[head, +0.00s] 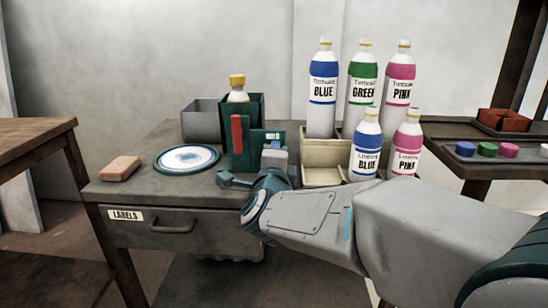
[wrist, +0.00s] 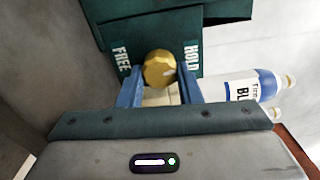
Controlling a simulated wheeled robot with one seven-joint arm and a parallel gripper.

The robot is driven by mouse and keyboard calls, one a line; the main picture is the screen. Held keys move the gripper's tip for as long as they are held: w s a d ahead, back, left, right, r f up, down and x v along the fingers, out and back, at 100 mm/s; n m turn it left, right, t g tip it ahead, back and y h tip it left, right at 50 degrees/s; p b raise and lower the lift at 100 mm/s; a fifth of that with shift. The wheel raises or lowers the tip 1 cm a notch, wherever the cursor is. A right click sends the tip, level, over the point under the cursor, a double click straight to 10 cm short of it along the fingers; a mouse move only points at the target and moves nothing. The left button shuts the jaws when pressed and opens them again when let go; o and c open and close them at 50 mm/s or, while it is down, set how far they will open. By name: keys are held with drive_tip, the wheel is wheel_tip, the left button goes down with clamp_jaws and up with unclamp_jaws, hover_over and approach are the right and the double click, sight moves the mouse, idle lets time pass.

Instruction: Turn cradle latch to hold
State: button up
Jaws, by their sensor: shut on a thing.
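The dark green cradle (head: 256,108) stands on the grey workbench, with a yellow-capped bottle (head: 238,88) in it and an upright red bar (head: 237,134) on its front. In the wrist view, a round brass latch knob (wrist: 159,69) sits between the words FREE (wrist: 121,58) on the left and HOLD (wrist: 194,57) on the right, about midway. My gripper (wrist: 160,88) has its blue fingers on either side of the knob and is shut on it. In the head view my gripper (head: 252,168) is at the cradle's front; the knob is hidden there.
A plate (head: 187,158) and a tan block (head: 121,168) lie left of the cradle. A grey bin (head: 201,122) stands behind. Several labelled bottles (head: 322,90) stand close on the right around a cream tray (head: 318,174). The drawer (head: 180,226) below is shut.

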drive_tip(key=shift+m, duration=0.3)
drive_tip(key=shift+f, duration=0.1)
drive_tip(key=o, duration=1)
drive_tip(key=shift+c, duration=0.2)
drive_tip(key=s+p, duration=0.4)
drive_tip(key=s, duration=0.9)
drive_tip(key=shift+s+a, duration=0.3)
drive_tip(key=shift+s, duration=0.1)
